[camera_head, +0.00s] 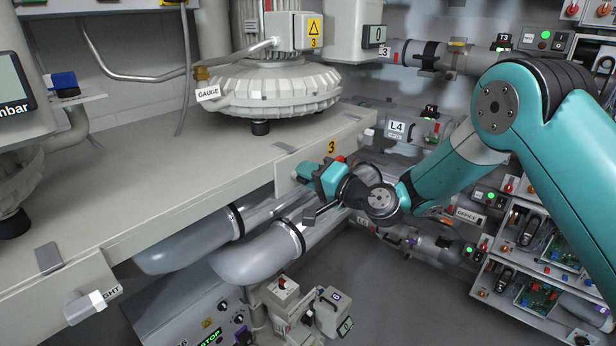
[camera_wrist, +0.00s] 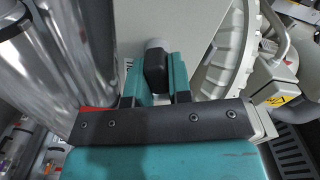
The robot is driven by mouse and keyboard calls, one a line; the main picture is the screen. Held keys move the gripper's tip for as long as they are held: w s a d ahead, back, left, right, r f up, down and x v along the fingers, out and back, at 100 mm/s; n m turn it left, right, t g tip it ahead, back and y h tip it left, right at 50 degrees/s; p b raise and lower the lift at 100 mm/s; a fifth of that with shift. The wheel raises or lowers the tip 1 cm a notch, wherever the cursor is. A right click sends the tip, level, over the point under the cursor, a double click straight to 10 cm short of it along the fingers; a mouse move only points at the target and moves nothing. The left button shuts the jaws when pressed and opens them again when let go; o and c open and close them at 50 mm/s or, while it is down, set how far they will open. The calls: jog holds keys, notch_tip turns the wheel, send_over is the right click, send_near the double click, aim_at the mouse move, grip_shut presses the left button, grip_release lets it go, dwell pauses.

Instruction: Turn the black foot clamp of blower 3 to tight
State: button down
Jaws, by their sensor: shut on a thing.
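Blower 3 (camera_head: 270,85) stands on the beige bench and has a ribbed grey housing and a yellow label marked 3. My gripper (camera_head: 308,172) is at the bench's front panel, just below the orange 3 tag. In the wrist view, my gripper (camera_wrist: 158,80) is shut on the black foot clamp (camera_wrist: 155,68), with a grey rounded part beyond it. In the head view my gripper hides most of the clamp. I cannot read the clamp's tight or loose setting in either view.
The bench's front edge (camera_head: 180,235) runs beside my gripper. Thick grey pipes (camera_head: 262,255) with dark clamps pass below it. A pale lever (camera_head: 92,303) juts out at lower left. Shelves of devices (camera_head: 520,240) line the right.

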jog(key=shift+d+f+m, duration=0.1)
jog(key=shift+f+m, duration=0.1)
jog(key=shift+m, duration=1.8)
jog(key=c, duration=1.1)
grip_release()
jog(key=b+v, duration=0.9)
jog(key=v, duration=0.8)
jog(key=shift+s+d, duration=0.1)
jog(key=shift+d, duration=0.05)
